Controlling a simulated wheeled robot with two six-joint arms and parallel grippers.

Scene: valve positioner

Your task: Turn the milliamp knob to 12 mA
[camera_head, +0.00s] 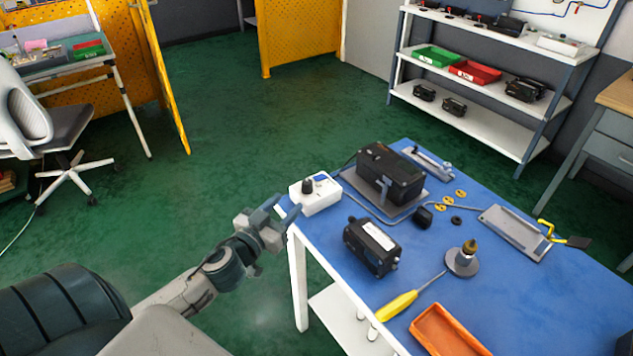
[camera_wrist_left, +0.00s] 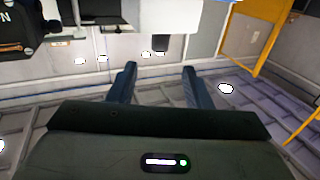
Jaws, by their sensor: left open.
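The milliamp source is a small white box (camera_head: 320,199) with a black knob (camera_head: 307,186) and a small blue display on top. It sits at the left corner of the blue table in the head view. The knob's pointer setting is too small to read. My left gripper (camera_head: 286,207) is open and empty, just left of the box and apart from the knob. In the left wrist view, which looks upside down, the two fingers (camera_wrist_left: 156,82) are spread with nothing between them. A white box with a dark knob (camera_wrist_left: 160,45) appears beyond them. My right gripper is not in view.
On the blue table (camera_head: 480,275) are a black positioner (camera_head: 390,175) on a bracket, another black unit (camera_head: 371,247), a yellow screwdriver (camera_head: 397,305) and an orange tray (camera_head: 446,332). A shelf rack (camera_head: 480,120) stands behind.

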